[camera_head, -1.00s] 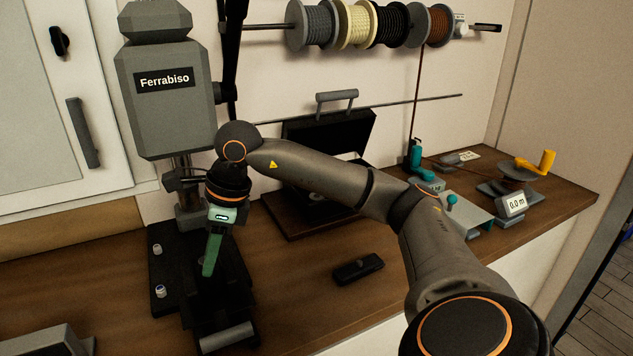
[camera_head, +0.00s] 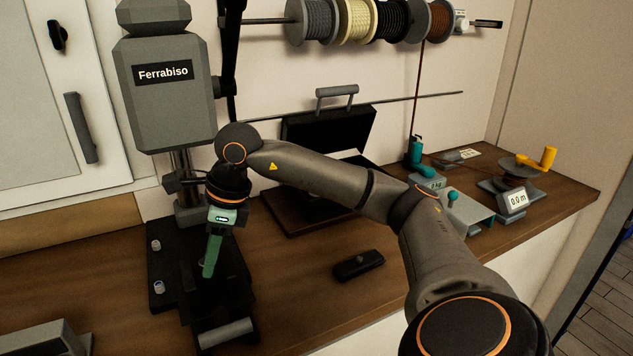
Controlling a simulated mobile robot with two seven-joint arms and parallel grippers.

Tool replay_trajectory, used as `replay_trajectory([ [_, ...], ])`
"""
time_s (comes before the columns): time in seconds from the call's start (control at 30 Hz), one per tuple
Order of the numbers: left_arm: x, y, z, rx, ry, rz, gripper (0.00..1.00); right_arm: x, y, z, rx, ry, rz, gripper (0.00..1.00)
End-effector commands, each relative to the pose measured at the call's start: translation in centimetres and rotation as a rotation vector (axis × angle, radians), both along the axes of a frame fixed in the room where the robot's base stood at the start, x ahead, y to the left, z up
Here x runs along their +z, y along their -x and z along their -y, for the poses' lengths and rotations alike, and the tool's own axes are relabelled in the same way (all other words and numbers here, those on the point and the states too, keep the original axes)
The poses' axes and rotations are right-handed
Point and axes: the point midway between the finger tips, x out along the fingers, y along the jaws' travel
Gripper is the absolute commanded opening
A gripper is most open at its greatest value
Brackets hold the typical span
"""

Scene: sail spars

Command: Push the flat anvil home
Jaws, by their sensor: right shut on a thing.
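My right gripper (camera_head: 211,262) points down at the black base (camera_head: 222,312) of the grey press marked Ferrabiso (camera_head: 162,95). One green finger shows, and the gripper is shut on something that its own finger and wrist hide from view. The flat anvil cannot be made out clearly; it may be hidden at the gripper among the dark parts of the press base. A grey cylindrical bar (camera_head: 226,333) lies across the front of that base. My left gripper is not in view.
Two small pieces, one of them a clear-and-white piece (camera_head: 158,287), stand on the black plate left of the gripper. A black block (camera_head: 358,265) lies on the bench. An open black case (camera_head: 325,135) stands behind my arm. A yellow-handled winder (camera_head: 520,175) is at right.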

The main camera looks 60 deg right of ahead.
Motion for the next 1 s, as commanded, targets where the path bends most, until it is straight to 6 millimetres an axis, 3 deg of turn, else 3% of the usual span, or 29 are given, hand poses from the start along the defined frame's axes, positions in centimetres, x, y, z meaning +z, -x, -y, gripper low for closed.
replay_trajectory([
  [0.73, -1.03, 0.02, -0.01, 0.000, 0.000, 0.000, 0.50, -1.28, 0.01, 0.01, 0.000, 0.000, 0.000, 0.00],
  [0.77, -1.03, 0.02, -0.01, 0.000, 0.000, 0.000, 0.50, -1.28, 0.01, 0.00, 0.000, 0.001, -0.001, 0.35],
  [1.0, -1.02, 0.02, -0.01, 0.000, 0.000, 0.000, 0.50, -1.28, 0.01, 0.01, 0.000, 0.000, 0.000, 0.62],
])
